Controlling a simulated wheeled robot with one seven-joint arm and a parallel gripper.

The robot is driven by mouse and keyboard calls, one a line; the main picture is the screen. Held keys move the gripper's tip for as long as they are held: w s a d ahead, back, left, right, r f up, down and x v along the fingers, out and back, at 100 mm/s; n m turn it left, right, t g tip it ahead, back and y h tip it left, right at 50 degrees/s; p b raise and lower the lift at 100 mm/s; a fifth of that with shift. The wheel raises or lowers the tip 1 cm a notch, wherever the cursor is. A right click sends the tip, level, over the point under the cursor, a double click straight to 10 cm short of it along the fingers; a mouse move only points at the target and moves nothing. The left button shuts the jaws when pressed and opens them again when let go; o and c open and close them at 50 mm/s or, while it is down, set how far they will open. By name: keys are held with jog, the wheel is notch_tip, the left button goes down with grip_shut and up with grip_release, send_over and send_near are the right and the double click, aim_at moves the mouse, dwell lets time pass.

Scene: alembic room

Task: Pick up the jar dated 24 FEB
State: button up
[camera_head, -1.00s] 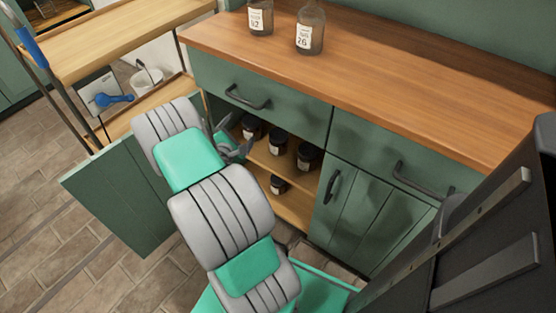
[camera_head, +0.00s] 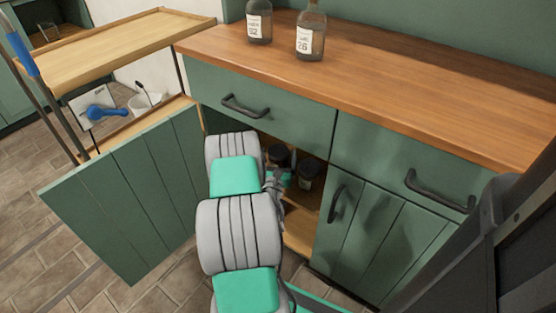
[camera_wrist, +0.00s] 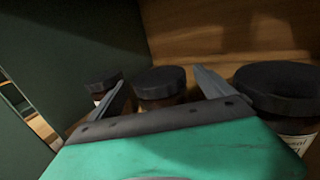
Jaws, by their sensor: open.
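Several dark-lidded jars stand inside the open cabinet. In the wrist view, one jar (camera_wrist: 160,84) is beyond and between my fingers, one (camera_wrist: 103,84) is by the left finger, and a larger-looking one (camera_wrist: 280,88) is at the right. The right jar shows part of a white label, but no date is readable, so I cannot tell which jar is dated 24 FEB. My gripper (camera_wrist: 160,76) is open, with nothing clearly held. In the head view, my arm covers most of the shelf; two jars show, one (camera_head: 279,157) beside my wrist and one (camera_head: 309,172) to the right.
The open cabinet door (camera_head: 130,195) stands left of my arm. Above are a closed drawer (camera_head: 262,105) and the wooden counter (camera_head: 390,85) with two labelled bottles (camera_head: 310,32). A wooden trolley (camera_head: 110,45) stands at the left. Cabinet walls lie close around my gripper.

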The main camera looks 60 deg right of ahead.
jog(key=shift+x, duration=0.85)
jog(key=shift+c, duration=0.3)
jog(key=c, duration=1.6)
jog(key=shift+o, duration=0.2)
